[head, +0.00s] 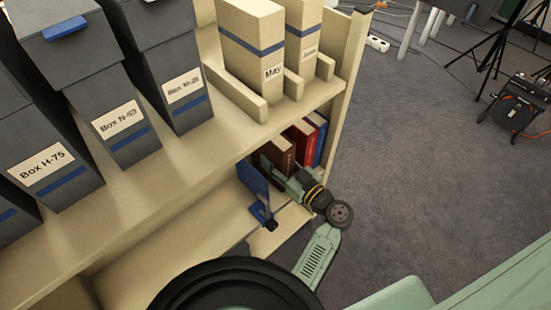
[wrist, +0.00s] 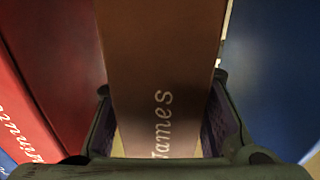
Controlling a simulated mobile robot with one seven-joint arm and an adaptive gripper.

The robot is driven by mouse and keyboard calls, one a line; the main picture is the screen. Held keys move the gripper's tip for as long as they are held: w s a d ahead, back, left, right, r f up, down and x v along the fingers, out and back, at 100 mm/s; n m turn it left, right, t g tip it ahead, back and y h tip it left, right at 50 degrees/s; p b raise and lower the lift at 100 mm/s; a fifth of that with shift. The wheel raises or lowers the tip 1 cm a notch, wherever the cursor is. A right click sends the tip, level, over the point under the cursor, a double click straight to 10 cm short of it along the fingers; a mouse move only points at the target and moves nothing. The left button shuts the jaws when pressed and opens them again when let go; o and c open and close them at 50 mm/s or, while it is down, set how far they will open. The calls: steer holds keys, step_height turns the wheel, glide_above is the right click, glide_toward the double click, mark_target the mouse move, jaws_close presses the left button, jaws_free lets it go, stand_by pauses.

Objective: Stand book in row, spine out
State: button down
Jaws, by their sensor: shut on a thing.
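The brown book (head: 279,157) stands on the lower shelf between the blue bookend (head: 253,181) on its left and a red book (head: 301,140) on its right. Its spine, lettered "James", fills the middle of the wrist view (wrist: 160,60) and faces my gripper. My gripper (head: 283,177) reaches in from the open side of the shelf. Its fingers (wrist: 162,115) are shut on the brown book, one on each side. In the wrist view the red book (wrist: 45,75) is on the left and a blue surface (wrist: 270,80) on the right. The book's base is hidden.
A blue book (head: 319,132) stands right of the red one. The shelf board (head: 215,150) above holds grey boxes (head: 125,125) and cream files (head: 250,40), close over my gripper. The shelf's end panel (head: 348,60) is at the right.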

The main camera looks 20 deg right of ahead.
steer(key=c, duration=1.1)
jaws_free()
steer(key=shift+o, duration=0.2)
steer(key=shift+r, duration=0.1)
steer(key=shift+s+d, duration=0.15)
steer(key=shift+s, duration=0.15)
steer(key=b+v, duration=0.3)
steer(key=v, duration=0.8)
steer(key=shift+s, duration=0.2)
